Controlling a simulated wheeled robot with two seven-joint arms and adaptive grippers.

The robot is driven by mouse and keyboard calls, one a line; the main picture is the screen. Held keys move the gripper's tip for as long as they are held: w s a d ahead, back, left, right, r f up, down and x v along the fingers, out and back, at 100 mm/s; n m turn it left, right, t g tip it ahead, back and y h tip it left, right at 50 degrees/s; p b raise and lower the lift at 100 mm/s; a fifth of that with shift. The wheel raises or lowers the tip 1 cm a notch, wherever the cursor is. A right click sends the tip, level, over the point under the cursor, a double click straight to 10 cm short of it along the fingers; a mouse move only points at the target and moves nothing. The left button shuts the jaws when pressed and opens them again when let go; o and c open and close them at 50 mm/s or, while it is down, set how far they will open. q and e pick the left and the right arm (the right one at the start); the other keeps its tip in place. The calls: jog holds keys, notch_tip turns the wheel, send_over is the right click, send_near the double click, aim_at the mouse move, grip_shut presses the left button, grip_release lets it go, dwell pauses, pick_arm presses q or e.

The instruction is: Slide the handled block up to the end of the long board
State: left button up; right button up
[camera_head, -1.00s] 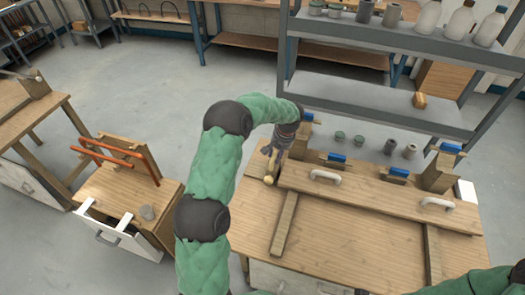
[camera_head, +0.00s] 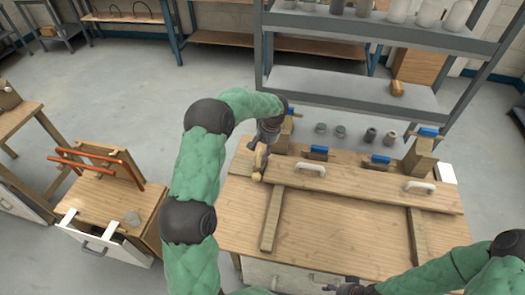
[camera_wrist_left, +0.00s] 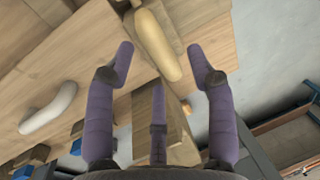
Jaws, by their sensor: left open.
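The long board (camera_head: 365,186) lies across the workbench and carries two white handles; one handle (camera_wrist_left: 48,108) shows in the left wrist view. The handled block, with its pale yellow handle (camera_head: 258,164), sits at the board's left end; I cannot tell whether they touch. My left gripper (camera_head: 262,148) is above the handled block, pointing down. In the left wrist view its open fingers (camera_wrist_left: 160,54) lie on either side of the yellow handle (camera_wrist_left: 157,42), with nothing gripped. My right gripper (camera_head: 342,288) is at the bottom edge, small and partly cut off.
Wooden blocks with blue tops (camera_head: 317,153) stand along the board's far edge. Two battens (camera_head: 273,218) lie on the workbench (camera_head: 340,235), whose front middle is clear. A grey shelf (camera_head: 350,95) stands behind. A smaller bench (camera_head: 115,200) with orange pipes is at left.

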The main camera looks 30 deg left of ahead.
pick_arm(q)
notch_tip(320, 180, up, 11)
jog(key=d, duration=0.2)
jog(key=shift+w, duration=0.3)
jog(key=shift+f, duration=0.1)
